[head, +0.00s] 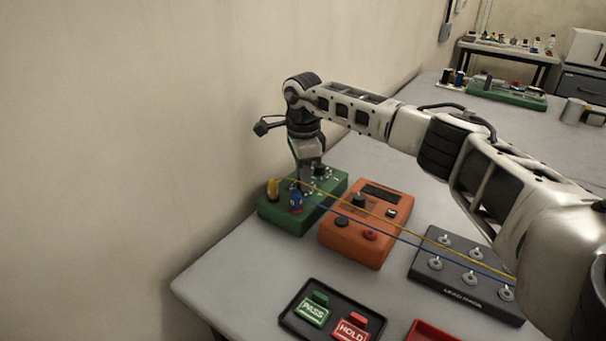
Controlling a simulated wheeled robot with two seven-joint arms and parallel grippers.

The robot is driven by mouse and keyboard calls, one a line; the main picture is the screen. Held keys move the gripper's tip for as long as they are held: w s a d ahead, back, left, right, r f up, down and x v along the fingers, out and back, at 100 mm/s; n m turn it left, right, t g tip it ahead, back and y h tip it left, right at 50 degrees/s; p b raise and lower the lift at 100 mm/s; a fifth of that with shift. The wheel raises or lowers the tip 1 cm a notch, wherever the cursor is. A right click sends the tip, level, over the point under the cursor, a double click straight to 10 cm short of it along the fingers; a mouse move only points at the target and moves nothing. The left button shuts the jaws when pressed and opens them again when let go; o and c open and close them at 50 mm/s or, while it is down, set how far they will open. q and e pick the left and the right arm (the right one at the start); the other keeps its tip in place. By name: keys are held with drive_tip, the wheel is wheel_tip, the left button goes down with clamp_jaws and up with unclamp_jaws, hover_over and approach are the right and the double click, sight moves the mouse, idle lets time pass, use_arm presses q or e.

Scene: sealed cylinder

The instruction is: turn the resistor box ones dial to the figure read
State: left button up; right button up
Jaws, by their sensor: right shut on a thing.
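The green resistor box (283,218) sits near the table's left edge by the wall, with dials and white markings on top. A yellow plug (273,187) and a blue plug (296,201) stand on its near left part. My right gripper (306,184) points down onto the box top and is shut on a dial there. The gripped dial is mostly hidden by the fingers, and its figure is too small to read. Another black dial (320,170) shows just right of the fingers. My left gripper is not in view.
An orange meter (352,240) with a black knob stands right of the green box. Yellow and blue leads cross over it to a dark box with several terminals (440,283). A black tray (296,322) holds green PASS and red HOLD pieces. The wall is close on the left.

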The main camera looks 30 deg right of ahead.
drive_tip(key=o, duration=1)
drive_tip(key=shift+r, duration=0.1)
wheel_tip(320, 180, up, 16)
drive_tip(key=b, duration=0.1)
drive_tip(key=shift+b, duration=0.4)
